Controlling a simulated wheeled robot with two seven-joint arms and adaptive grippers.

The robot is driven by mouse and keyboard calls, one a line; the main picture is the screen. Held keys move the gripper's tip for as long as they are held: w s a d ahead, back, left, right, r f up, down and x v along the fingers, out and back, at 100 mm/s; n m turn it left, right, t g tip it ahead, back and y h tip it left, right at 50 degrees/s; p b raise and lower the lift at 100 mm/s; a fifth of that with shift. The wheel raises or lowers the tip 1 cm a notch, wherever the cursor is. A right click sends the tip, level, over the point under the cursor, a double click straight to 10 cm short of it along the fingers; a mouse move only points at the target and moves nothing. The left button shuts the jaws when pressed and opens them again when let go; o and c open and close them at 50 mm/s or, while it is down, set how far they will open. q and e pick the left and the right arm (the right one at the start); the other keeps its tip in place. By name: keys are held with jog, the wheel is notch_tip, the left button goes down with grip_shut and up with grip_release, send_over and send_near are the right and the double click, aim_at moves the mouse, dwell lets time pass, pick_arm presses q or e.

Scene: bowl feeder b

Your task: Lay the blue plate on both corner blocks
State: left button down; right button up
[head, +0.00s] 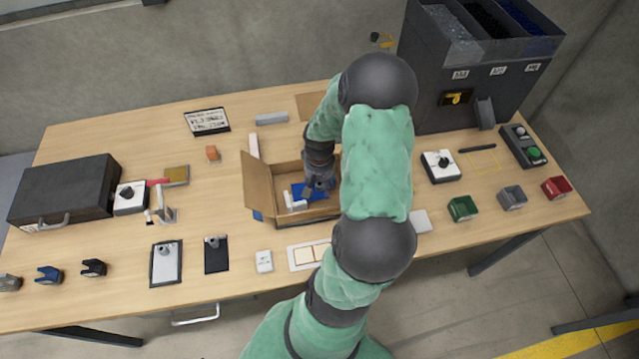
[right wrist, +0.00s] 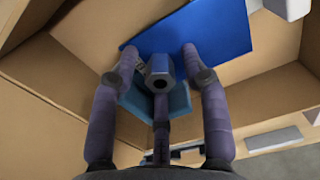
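The blue plate (head: 299,188) is inside the open cardboard box (head: 258,183), partly hidden by my right gripper (head: 319,185). The right wrist view shows the plate (right wrist: 215,28) at the fingertips of my right gripper (right wrist: 160,58). Two fingertips overlap the plate's near edge, and the third finger is between them, end-on; whether they grip it is unclear. A white block (head: 295,203) stands beside the plate in the box; a pale block also shows at the top of the right wrist view (right wrist: 288,7). A second corner block is not clearly seen. My left gripper is out of view.
The box walls and flaps (right wrist: 35,100) rise close around the gripper. A blue-teal piece (right wrist: 178,103) shows behind the third finger. A black case (head: 65,190) stands left, a dark bin unit (head: 430,80) back right, and small bins (head: 462,209) front right.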

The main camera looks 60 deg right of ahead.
aim_at(319, 184)
jog(key=shift+r, duration=0.1)
jog(key=shift+r, duration=0.3)
notch_tip(319, 184, up, 12)
jog(key=p, duration=0.3)
jog(key=shift+f, duration=0.25)
